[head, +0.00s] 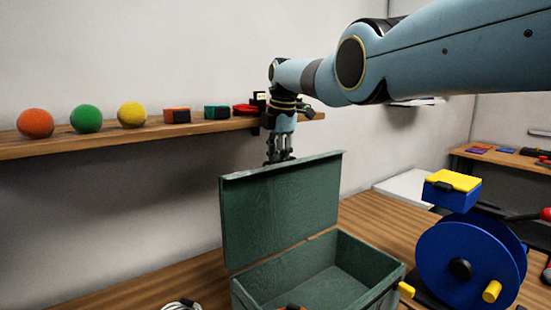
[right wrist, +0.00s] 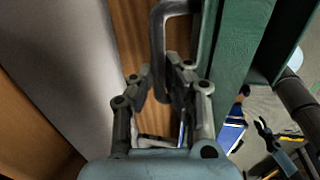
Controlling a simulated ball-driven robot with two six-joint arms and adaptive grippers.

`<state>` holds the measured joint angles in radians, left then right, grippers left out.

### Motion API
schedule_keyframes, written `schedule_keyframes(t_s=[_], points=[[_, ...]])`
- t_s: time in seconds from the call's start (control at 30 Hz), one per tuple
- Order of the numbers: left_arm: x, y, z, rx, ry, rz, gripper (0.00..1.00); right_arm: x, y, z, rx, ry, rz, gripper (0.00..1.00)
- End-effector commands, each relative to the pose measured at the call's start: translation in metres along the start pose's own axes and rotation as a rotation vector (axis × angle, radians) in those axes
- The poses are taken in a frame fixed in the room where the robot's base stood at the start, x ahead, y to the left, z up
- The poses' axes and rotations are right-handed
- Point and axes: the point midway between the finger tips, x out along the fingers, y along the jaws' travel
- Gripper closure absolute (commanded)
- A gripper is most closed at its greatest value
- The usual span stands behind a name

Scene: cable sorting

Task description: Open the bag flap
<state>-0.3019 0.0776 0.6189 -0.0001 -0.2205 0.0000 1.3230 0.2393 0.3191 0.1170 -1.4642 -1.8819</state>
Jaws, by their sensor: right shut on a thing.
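The green bag is a box-like case (head: 375,262) standing on the wooden table, with its flap (head: 285,205) raised upright at the back. The inside is visible and its floor looks bare. My right gripper (head: 278,160) points down at the flap's top edge, behind it. In the right wrist view, the right gripper (right wrist: 168,78) is closed around a grey curved handle (right wrist: 157,35) beside the green flap (right wrist: 240,40). A dark claw at the right of that view may be my left gripper (right wrist: 268,140); its jaws are unclear.
A blue reel (head: 455,245) and a blue box with a yellow top (head: 452,190) stand right of the bag. A wall shelf (head: 90,143) with balls and small blocks is behind left. A white cable coil (head: 182,304) lies front left.

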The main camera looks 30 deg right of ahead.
Motion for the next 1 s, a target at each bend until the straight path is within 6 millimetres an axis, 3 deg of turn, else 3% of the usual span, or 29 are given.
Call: schedule_keyframes(t_s=[0.1, 0.13, 0.33, 0.73, 0.9, 1.0], points=[[0.000, -0.001, 0.000, 0.001, -0.001, -0.001, 0.60, 0.006, -0.004, -0.003, -0.004, 0.006, -0.015, 1.00], [0.000, -0.001, 0.000, 0.001, -0.001, -0.002, 0.60, 0.006, -0.004, -0.003, -0.004, 0.006, -0.015, 0.88], [0.000, -0.002, 0.000, 0.001, 0.000, -0.002, 0.60, 0.004, -0.003, -0.002, -0.002, 0.003, -0.010, 0.64], [0.000, -0.004, -0.002, 0.001, 0.004, -0.004, 0.60, -0.006, 0.000, 0.000, 0.000, 0.000, -0.002, 0.64], [0.000, -0.003, -0.002, 0.001, 0.004, -0.003, 0.60, -0.028, -0.001, 0.000, -0.002, -0.001, 0.000, 0.64], [0.000, -0.003, -0.002, 0.001, 0.004, -0.003, 0.60, -0.055, 0.000, 0.000, -0.002, 0.000, 0.000, 0.64]])
